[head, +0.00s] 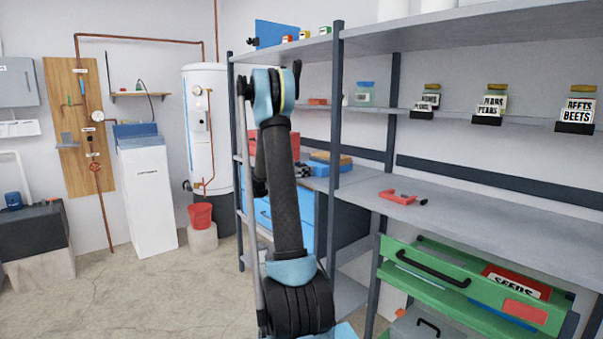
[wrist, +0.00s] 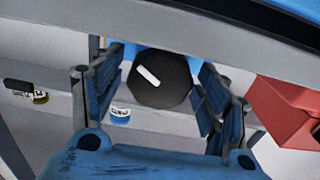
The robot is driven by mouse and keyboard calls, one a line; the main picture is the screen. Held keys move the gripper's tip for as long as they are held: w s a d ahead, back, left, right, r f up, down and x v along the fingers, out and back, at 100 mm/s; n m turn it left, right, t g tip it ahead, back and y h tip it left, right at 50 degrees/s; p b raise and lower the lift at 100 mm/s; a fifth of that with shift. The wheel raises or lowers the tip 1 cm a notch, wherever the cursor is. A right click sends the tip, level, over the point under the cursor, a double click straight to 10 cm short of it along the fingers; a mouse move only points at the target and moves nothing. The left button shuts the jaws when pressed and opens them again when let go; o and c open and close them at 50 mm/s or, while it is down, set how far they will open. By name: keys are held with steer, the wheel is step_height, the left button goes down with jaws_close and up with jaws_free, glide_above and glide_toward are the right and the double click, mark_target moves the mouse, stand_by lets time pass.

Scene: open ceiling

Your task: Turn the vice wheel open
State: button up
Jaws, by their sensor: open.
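A black round wheel or knob (wrist: 160,78) with a white bar mark sits in front of a blue surface (wrist: 117,46) in the wrist view. I cannot tell for sure that it is the vice wheel. My gripper (wrist: 145,75) is open, with one blue finger on either side of the knob in the picture. No contact with the knob is visible. In the head view a blue block (head: 277,33) with a dark knob (head: 252,41) stands on the top shelf, beyond my raised arm. My gripper cannot be made out clearly there.
A red box (wrist: 288,112) is close to the right finger, and a small jar (wrist: 120,113) shows between the fingers. Shelf posts (head: 336,110) and boards surround my arm. A green drawer (head: 470,280) is pulled out at lower right.

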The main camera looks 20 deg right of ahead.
steer(key=c, duration=1)
steer(key=shift+c, duration=0.2)
steer(key=shift+w+n, duration=0.15)
steer(key=shift+n, duration=1.45)
steer(key=o, duration=1)
steer(key=shift+o, duration=0.2)
